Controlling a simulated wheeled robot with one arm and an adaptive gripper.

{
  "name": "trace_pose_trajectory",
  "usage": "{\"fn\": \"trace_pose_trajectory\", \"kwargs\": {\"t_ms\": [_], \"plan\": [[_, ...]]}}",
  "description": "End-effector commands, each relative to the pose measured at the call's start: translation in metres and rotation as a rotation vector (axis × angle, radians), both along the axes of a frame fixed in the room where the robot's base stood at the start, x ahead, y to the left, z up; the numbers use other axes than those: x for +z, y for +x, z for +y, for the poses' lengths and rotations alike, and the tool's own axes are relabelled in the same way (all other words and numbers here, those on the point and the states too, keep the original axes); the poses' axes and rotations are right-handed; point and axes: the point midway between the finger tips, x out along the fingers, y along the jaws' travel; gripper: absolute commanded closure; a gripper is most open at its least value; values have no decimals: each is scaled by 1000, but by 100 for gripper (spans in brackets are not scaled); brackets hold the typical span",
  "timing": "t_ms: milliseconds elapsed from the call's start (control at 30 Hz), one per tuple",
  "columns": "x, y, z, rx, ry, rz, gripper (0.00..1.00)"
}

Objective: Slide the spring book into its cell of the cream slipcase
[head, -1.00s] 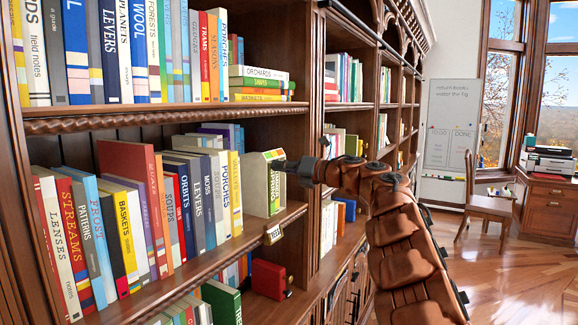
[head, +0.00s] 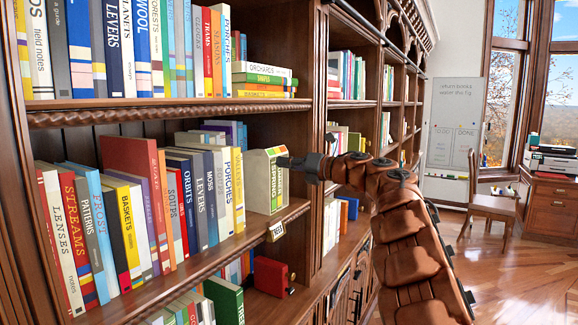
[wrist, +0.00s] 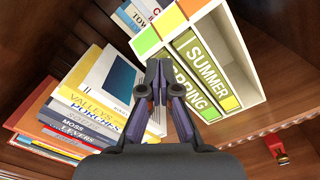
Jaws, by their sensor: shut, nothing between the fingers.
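The cream slipcase (head: 258,187) stands on the middle shelf, at the right end of the book row. It also shows in the wrist view (wrist: 251,62), with colored patches on its near side and an open space right of the books. The spring book (head: 274,188) stands upright in its leftmost cell, its spine facing out. In the wrist view the spring book (wrist: 197,92) is partly hidden by my fingers, beside the green summer book (wrist: 207,70). The two spines look about level. My gripper (head: 283,163) is shut and empty, close in front of the spines; contact is unclear.
A row of upright books (head: 150,205) fills the shelf left of the slipcase. A label plate (head: 277,230) is on the shelf edge below it. A red box-like object (head: 271,276) sits on the shelf below. An upright divider (head: 305,150) stands close to the right.

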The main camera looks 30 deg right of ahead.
Motion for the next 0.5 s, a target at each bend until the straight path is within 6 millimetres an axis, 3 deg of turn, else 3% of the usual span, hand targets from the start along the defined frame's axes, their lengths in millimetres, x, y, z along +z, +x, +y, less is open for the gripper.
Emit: {"fn": "trace_pose_trajectory", "kwargs": {"t_ms": [500], "plan": [[-1,-26,-18,-4,2,3,100]]}}
